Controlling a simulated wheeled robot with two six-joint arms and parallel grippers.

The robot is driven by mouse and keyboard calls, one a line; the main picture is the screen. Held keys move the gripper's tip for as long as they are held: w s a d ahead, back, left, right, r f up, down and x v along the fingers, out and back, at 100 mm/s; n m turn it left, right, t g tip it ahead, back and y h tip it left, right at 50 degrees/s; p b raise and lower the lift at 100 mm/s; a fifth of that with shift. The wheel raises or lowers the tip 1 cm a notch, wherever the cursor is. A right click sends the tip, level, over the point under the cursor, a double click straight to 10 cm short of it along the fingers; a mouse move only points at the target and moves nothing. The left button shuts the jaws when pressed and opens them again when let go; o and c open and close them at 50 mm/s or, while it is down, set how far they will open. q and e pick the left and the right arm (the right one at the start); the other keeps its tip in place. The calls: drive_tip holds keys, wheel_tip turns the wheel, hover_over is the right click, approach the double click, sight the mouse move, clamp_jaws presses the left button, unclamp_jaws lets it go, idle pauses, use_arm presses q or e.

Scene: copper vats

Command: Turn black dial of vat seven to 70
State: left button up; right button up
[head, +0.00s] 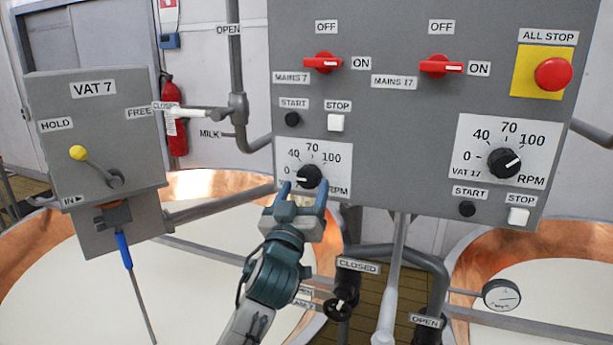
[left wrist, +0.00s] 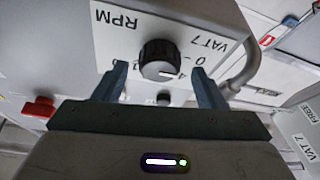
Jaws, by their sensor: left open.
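The black dial of vat seven (head: 309,175) is on a white scale plate (head: 341,156) marked 0, 40, 70, 100 and RPM, low on the grey panel. In the left wrist view the dial (left wrist: 158,58) appears upside down, and its white mark points towards the 0 side of the scale. My left gripper (head: 304,190) is open, just below and in front of the dial in the head view. In the left wrist view its fingertips (left wrist: 158,74) stand on either side of the dial, with gaps visible. My right gripper is not in view.
The panel also holds the vat 17 dial (head: 504,163), red mains switches (head: 323,62) and a red all-stop button (head: 553,74). Start (head: 292,119) and stop (head: 336,122) buttons sit above the vat seven dial. A VAT 7 lever box (head: 95,130) stands left. Copper vats lie below.

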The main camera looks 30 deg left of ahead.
sight(309, 177)
use_arm(q)
drive_tip(key=shift+p+x, duration=0.3)
drive_tip(key=shift+x, duration=0.7)
drive_tip(key=shift+w+r, duration=0.1)
drive_tip(key=shift+w, duration=0.2)
drive_tip(key=c, duration=1)
